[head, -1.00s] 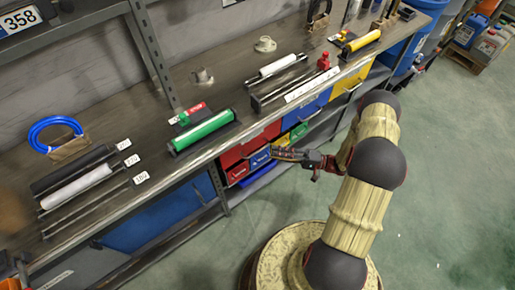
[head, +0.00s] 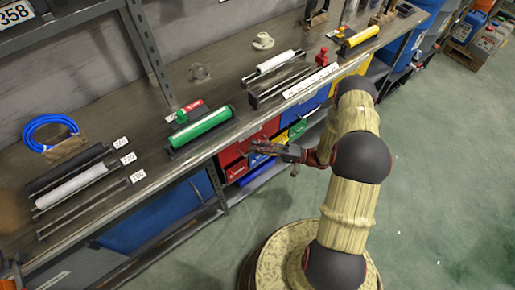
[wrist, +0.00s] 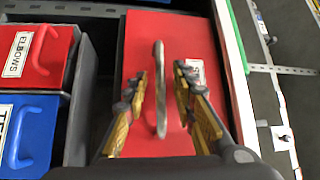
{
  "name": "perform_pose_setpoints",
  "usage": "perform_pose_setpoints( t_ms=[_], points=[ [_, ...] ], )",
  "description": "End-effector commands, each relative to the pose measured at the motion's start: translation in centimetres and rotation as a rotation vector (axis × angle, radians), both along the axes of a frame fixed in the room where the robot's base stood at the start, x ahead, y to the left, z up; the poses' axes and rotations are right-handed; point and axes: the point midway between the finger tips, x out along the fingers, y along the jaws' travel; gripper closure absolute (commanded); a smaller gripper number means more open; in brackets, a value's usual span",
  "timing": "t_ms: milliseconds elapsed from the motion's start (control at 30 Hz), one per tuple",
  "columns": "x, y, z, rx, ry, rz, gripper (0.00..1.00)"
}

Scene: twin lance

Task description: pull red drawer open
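The red drawer (wrist: 178,35) fills the middle of the wrist view, with a pale bar handle (wrist: 160,75) and a white label partly hidden by a finger. My gripper (wrist: 166,85) is open, with one yellow-and-grey finger on each side of the handle. Gaps show between the handle and both fingers. In the head view the red drawer (head: 233,153) is under the bench top, and my gripper (head: 262,147) is in front of it. The drawer looks closed. Whether the fingertips reach past the handle is hard to tell.
A red bin (wrist: 32,52) labelled ELBOWS and a blue bin (wrist: 25,135) are beside the drawer. Blue and yellow drawers are farther right under the bench (head: 120,195). A green roller (head: 200,131) lies on the bench top. The floor (head: 440,190) to the right is open.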

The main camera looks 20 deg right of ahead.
Motion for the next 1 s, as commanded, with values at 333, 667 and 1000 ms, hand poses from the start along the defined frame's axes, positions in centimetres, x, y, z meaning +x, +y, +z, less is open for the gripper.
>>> perform_pose_setpoints(
  t_ms=[333,667,1000],
  points=[
    [0.0,-0.04,0.0,0.0,0.0,0.0,0.88],
    [0.0,-0.05,-0.03,-0.001,0.0,0.0,1.0],
    [0.0,-0.05,-0.08,-0.002,0.001,0.0,1.0]
  ],
)
